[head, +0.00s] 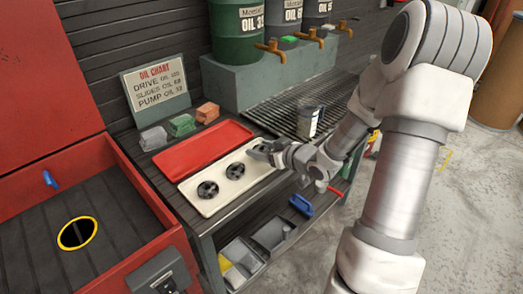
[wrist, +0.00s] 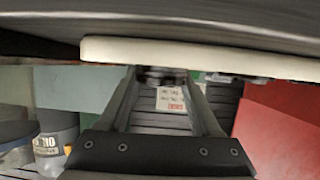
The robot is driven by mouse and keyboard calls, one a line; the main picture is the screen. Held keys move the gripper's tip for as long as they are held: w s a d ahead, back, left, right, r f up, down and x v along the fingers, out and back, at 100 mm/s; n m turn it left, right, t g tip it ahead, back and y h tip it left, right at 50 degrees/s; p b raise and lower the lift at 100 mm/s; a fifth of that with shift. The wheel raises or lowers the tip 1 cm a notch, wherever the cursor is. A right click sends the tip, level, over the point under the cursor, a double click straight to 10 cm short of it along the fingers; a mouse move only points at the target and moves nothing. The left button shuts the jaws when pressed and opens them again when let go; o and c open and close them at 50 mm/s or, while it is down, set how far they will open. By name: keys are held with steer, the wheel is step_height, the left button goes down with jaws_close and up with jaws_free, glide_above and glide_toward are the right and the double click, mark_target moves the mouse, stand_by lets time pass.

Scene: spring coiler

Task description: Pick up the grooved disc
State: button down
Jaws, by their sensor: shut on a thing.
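A cream tray (head: 212,208) lies on the workbench. Two dark discs with cut-outs sit in it, a nearer disc (head: 207,189) and a middle disc (head: 234,170). My gripper (head: 262,151) is at the tray's far right end, shut on a third dark piece, taken to be the grooved disc. In the wrist view, a dark edge of the grooved disc (wrist: 160,74) shows between the fingertips, close to the tray rim (wrist: 110,49). My gripper hides most of it, and its grooves cannot be made out.
A red tray (head: 200,148) lies beside the cream one. Grey, green and orange blocks (head: 182,125) stand behind it. Oil drums with taps (head: 270,46) are at the back. A red cabinet (head: 140,258) is at left.

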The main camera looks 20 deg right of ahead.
step_height(320, 180, up, 4)
steer(key=shift+f+p, duration=0.2)
steer(key=shift+p, duration=0.55)
steer(key=s+d+r+p, duration=0.4)
steer(key=s+d+r, duration=0.2)
steer(key=s, duration=0.3)
steer(key=shift+s+d+r, duration=0.2)
steer(key=shift+d+r, duration=0.15)
steer(key=shift+d, duration=0.1)
steer(key=w+a+r+m+t+h+p, duration=0.1)
steer(key=w+a+m+h+p, duration=0.1)
steer(key=w+a+p, duration=0.5)
steer(key=w+a+r+m+h+p, duration=0.1)
steer(key=w+a+m+h+p, duration=0.2)
steer(key=a, duration=0.7)
steer(key=s+d+f+n+y+b, duration=0.1)
steer(key=s+d+b, duration=0.3)
steer(key=d, duration=0.4)
steer(key=s+d+f+n+y+b, duration=0.1)
steer(key=s+d+n+y+b, duration=0.3)
steer(key=d, duration=0.5)
steer(key=shift+s+g+b, duration=0.4)
steer(key=shift+s+b, duration=0.35)
steer(key=shift+s, duration=0.25)
steer(key=shift+f, duration=0.15)
